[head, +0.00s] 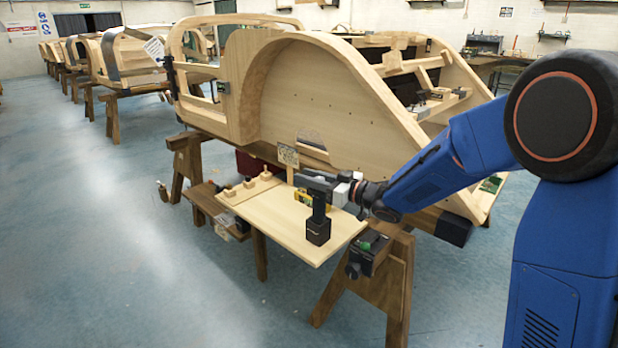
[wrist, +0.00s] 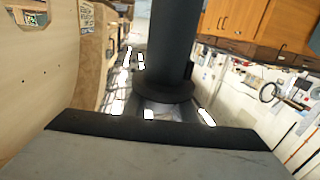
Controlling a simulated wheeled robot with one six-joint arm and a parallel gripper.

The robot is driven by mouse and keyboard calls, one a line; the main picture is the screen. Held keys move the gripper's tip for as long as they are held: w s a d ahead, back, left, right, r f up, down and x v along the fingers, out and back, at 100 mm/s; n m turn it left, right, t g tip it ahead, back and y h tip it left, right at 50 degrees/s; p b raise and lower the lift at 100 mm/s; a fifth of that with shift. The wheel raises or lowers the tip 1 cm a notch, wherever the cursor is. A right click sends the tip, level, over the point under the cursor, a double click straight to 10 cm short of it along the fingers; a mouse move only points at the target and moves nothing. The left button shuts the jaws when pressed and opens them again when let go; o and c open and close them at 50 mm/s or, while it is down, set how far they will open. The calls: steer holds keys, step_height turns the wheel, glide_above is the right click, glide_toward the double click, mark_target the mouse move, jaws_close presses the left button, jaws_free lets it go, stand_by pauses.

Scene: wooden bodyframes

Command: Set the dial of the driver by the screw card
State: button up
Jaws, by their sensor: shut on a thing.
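The black driver (head: 318,231) stands upright on its block-shaped base on a pale wooden board, near the board's right side. My gripper (head: 338,190) reaches in from the right at the driver's top and is shut on it. In the wrist view a dark cylinder with a wider collar (wrist: 165,50) fills the middle, close to the camera; I cannot tell which part it is. The screw card (head: 288,155) is a small pale card with dark marks, standing behind the board. The dial's setting cannot be read in either view.
The pale board (head: 265,222) also carries small wooden blocks (head: 248,183) at its left and a yellow item (head: 304,198) behind the driver. A large wooden bodyframe (head: 310,90) stands close behind. A dark clamp-like device (head: 368,253) is at the board's right edge.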

steer(key=shift+s+a+n+g+y, duration=0.1)
steer(key=shift+s+n+g+y, duration=0.3)
steer(key=shift+n+g, duration=1.3)
steer(key=shift+s+n+g+y, duration=0.2)
steer(key=shift+s+n+g, duration=0.6)
steer(key=shift+g, duration=1.65)
steer(key=shift+s+a+n+g+y, duration=0.15)
steer(key=shift+n+g+y, duration=0.15)
steer(key=shift+n+g, duration=1.55)
steer(key=shift+d+g, duration=0.1)
steer(key=shift+g, duration=0.4)
steer(key=o, duration=1)
steer(key=shift+o, duration=0.2)
steer(key=v, duration=0.7)
steer(key=shift+d, duration=0.2)
